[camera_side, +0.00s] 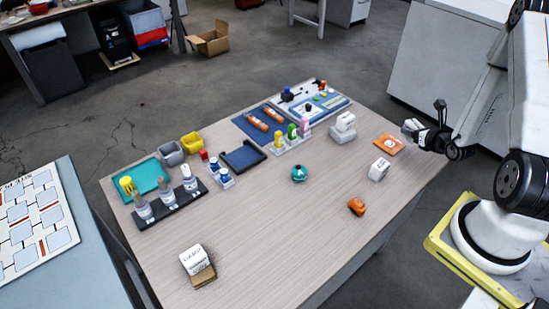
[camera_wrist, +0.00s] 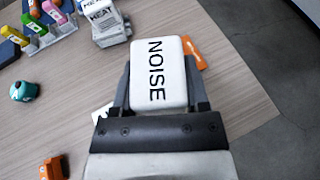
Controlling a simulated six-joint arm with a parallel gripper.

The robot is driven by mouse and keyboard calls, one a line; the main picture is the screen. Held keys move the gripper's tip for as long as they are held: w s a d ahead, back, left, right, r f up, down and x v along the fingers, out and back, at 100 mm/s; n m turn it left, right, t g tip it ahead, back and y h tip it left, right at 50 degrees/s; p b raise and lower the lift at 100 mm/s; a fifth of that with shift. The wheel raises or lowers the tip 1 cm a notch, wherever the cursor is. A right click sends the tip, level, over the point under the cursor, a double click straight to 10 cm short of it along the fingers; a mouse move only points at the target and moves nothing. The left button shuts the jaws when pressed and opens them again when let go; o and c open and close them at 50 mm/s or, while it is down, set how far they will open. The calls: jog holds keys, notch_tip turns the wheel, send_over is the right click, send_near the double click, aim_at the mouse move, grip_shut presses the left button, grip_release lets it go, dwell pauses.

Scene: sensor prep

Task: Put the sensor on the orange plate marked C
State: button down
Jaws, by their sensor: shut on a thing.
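My gripper (camera_side: 418,131) is shut on a white box-shaped sensor (camera_wrist: 160,72) that reads NOISE in the wrist view. The sensor (camera_side: 411,126) also shows at the fingertips in the side view, at the right end of the table. The orange plate (camera_side: 389,145) lies flat there, just left of and below the held sensor in the picture. Its pale round mark is too small to read. In the wrist view the orange plate (camera_wrist: 197,54) is mostly hidden behind the sensor. The sensor appears to be held above the table, apart from the plate.
A white block (camera_side: 379,170) stands near the plate. A HEAT block (camera_wrist: 102,18) on a grey base, a teal round object (camera_side: 299,173) and an orange piece (camera_side: 357,206) stand farther left. Racks and trays fill the far side. The table's front middle is clear.

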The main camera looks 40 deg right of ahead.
jog(key=s+d+x, duration=0.1)
jog(key=x, duration=0.4)
send_over(390, 143)
jog(key=f, duration=0.5)
jog(key=shift+s+a+f, duration=0.2)
jog(key=shift+s+f, duration=0.05)
jog(key=shift+f, duration=0.15)
jog(key=shift+f, duration=0.1)
jog(key=shift+w+d+f, duration=0.15)
jog(key=shift+w+f, duration=0.05)
jog(key=shift+f, duration=1.55)
jog(key=shift+f, duration=0.1)
jog(key=shift+c, duration=0.4)
grip_release()
